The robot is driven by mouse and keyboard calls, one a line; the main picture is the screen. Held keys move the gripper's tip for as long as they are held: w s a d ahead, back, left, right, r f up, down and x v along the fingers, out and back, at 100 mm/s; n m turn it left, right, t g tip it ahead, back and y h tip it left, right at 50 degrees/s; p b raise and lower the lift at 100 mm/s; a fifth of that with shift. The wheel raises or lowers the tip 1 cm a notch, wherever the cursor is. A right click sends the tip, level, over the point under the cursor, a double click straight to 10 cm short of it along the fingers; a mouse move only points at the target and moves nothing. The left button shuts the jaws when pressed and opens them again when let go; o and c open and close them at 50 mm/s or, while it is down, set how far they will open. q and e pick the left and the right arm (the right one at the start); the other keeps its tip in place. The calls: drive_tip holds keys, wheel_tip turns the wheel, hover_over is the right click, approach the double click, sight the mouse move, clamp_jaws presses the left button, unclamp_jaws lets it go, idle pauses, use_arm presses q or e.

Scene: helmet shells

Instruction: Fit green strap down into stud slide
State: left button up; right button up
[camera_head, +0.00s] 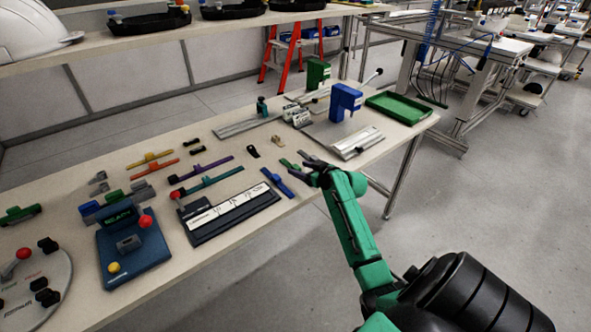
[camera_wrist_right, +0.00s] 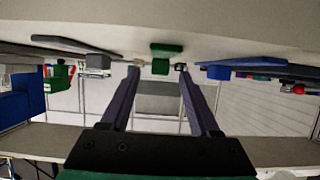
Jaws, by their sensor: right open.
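A short green strap (camera_head: 289,165) lies on the table beside the fingertips of my right gripper (camera_head: 304,165). In the right wrist view, a green piece (camera_wrist_right: 166,58), which looks like this strap, shows between and beyond the two open fingers (camera_wrist_right: 158,75). The fingers are apart with a clear gap and hold nothing. I cannot tell for sure which fixture is the stud slide; a metal slide block (camera_head: 357,143) sits on a plate to the right. My left gripper is not in view.
A blue press (camera_head: 345,100) and a green tray (camera_head: 398,107) stand toward the back right. A blue strap (camera_head: 277,182) and a black board with a white strip (camera_head: 232,210) lie left of my gripper. Coloured straps lie farther left, beside a blue control box (camera_head: 130,250).

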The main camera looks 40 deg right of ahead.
drive_tip(key=x, duration=0.3)
drive_tip(key=shift+s+d+f, duration=0.1)
drive_tip(key=shift+f, duration=0.05)
clamp_jaws()
drive_tip(key=shift+r, duration=0.2)
